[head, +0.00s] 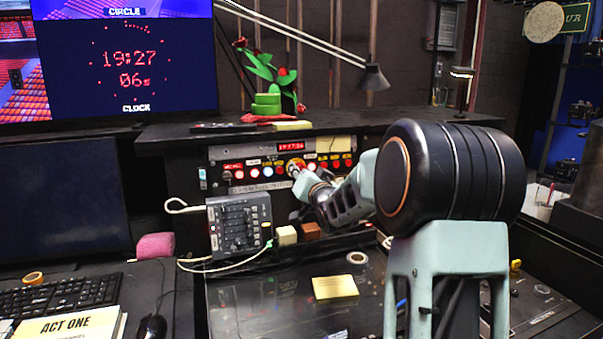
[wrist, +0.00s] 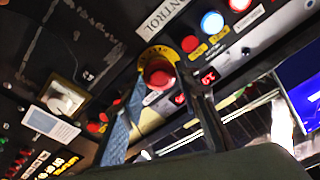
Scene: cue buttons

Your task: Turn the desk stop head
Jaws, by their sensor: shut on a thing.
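The desk stop head is a round red knob on a yellow collar, set in the black cue panel. In the wrist view the stop head (wrist: 159,74) sits between the two fingers of my gripper (wrist: 166,84), which is shut on it. In the head view the stop head (head: 295,164) shows small at the middle of the panel, partly covered by my gripper (head: 300,176). The turn angle of the head is too small to tell.
Rows of lit red, white and blue buttons (head: 253,171) flank the head closely. A grey keypad box (head: 239,226) with a cable hangs below left. A yellow note (head: 335,287) lies on the desk.

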